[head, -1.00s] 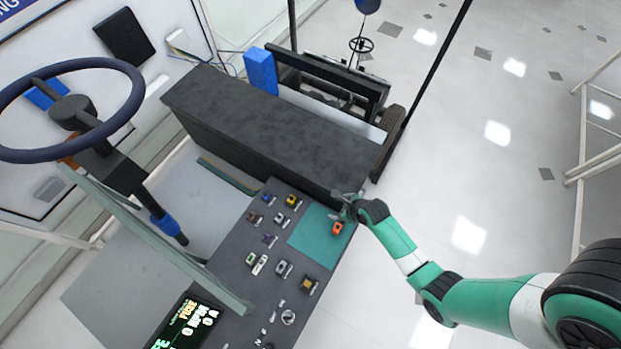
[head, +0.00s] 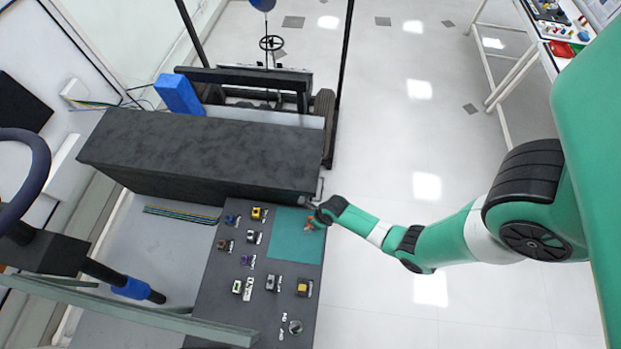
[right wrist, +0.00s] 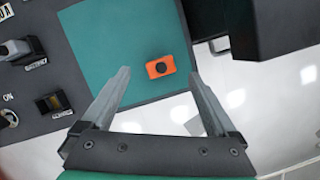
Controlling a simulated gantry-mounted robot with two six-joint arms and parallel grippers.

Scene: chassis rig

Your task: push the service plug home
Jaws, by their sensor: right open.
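A small orange block with a dark round spot (right wrist: 160,67) lies on the teal mat (right wrist: 110,40) in the right wrist view. It looks like the service plug, though no label on it can be read. In the head view the orange block (head: 308,222) is at the mat's right side, partly hidden by my right gripper. My right gripper (head: 314,207) is open, its fingers apart with the block showing between them in the wrist view. I see nothing held. My left gripper is not in view.
Several labelled connectors and switches (head: 273,283) fill the dark panel left of the mat. A tall dark box (head: 200,150) stands just behind the panel, close to the gripper. A steering wheel (head: 30,170) is at the left. Open floor lies right.

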